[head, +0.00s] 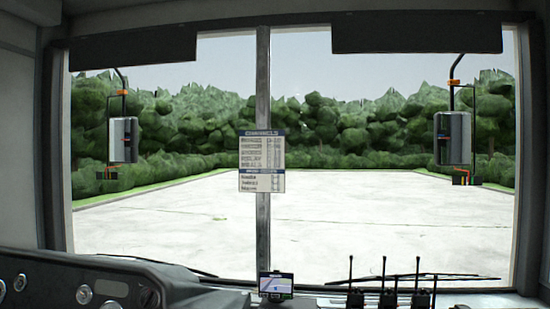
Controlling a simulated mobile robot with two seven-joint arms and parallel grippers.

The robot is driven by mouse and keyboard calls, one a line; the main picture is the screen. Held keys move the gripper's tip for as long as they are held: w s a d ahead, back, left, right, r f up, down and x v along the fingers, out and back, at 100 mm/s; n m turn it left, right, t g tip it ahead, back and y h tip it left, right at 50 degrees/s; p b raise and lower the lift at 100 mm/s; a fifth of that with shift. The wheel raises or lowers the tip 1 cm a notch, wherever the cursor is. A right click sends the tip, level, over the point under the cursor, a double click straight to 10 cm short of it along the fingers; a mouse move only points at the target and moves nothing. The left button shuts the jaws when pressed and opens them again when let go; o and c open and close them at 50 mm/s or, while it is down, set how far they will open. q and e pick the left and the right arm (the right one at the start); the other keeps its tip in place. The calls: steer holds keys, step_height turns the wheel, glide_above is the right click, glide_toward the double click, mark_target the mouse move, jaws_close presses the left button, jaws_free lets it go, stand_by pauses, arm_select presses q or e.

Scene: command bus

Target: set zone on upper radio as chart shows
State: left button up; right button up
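A chart (262,161) hangs on the windscreen's centre post, with a dark blue heading that seems to read "CHANNELS". Below are rows of small text and a second headed block; the rows are too blurred to read surely. I cannot make out an upper radio with a zone control in this view. Several dark handheld units with antennas (388,297) stand at the bottom edge, right of centre, their lower parts cut off. Neither of my grippers shows.
A small screen device (276,285) stands on the dash at bottom centre. The dashboard (60,275) with round gauges fills the lower left. The windscreen looks onto an empty paved lot (380,215) with trees and two outside mirrors.

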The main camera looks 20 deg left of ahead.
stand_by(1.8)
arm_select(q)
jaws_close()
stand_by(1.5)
